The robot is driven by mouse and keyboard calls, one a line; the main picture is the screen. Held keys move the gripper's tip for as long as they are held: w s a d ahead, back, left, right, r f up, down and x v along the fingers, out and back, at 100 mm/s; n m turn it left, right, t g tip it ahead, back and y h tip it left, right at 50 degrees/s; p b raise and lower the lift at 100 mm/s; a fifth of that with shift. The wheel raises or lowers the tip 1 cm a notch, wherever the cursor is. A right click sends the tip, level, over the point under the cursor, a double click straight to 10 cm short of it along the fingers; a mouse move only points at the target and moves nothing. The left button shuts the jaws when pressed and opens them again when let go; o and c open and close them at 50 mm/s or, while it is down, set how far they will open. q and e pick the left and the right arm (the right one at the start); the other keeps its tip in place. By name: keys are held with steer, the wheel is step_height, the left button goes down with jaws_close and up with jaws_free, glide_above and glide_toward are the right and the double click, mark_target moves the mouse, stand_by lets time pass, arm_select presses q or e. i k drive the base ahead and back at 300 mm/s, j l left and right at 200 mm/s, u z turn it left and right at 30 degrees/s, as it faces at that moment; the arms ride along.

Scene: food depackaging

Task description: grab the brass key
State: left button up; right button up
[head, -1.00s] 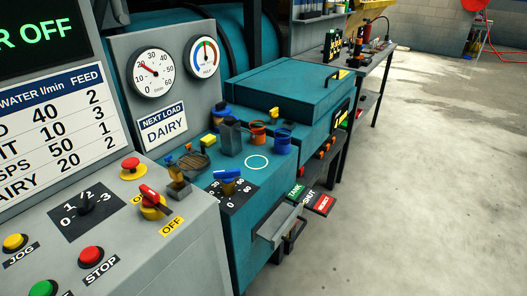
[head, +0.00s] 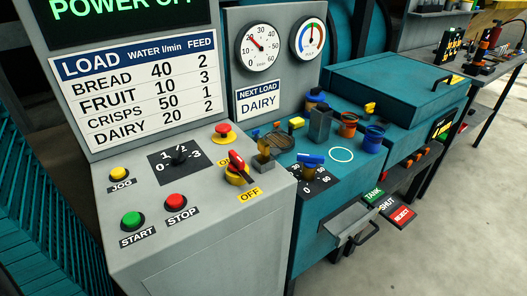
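A small brass-coloured upright piece (head: 264,146) stands on a small grey block (head: 263,164) at the back right edge of the grey control panel (head: 215,225). It may be the brass key, but it is too small to be sure. Beside it is a red rotary switch (head: 238,166) on a yellow base, with its handle slanting and an OFF label below. Neither of my grippers is in view.
A blue-handled valve (head: 311,160) with a brass-coloured body, a dark grey upright box (head: 320,124), an orange cup (head: 348,124) and a blue cup (head: 373,138) stand on the teal bench. A drawer (head: 350,221) juts out below. Open floor lies at the right.

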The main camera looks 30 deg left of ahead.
mark_target(262, 147)
steer(key=u, duration=0.4)
steer(key=i+l+u, duration=0.1)
steer(key=u, duration=0.35)
steer(key=i+l+u, duration=0.1)
steer(key=u, duration=0.3)
steer(key=l+u, duration=0.15)
steer(key=u, duration=0.3)
steer(key=i+l+u, duration=0.1)
steer(key=u, duration=0.35)
steer(key=l, duration=0.1)
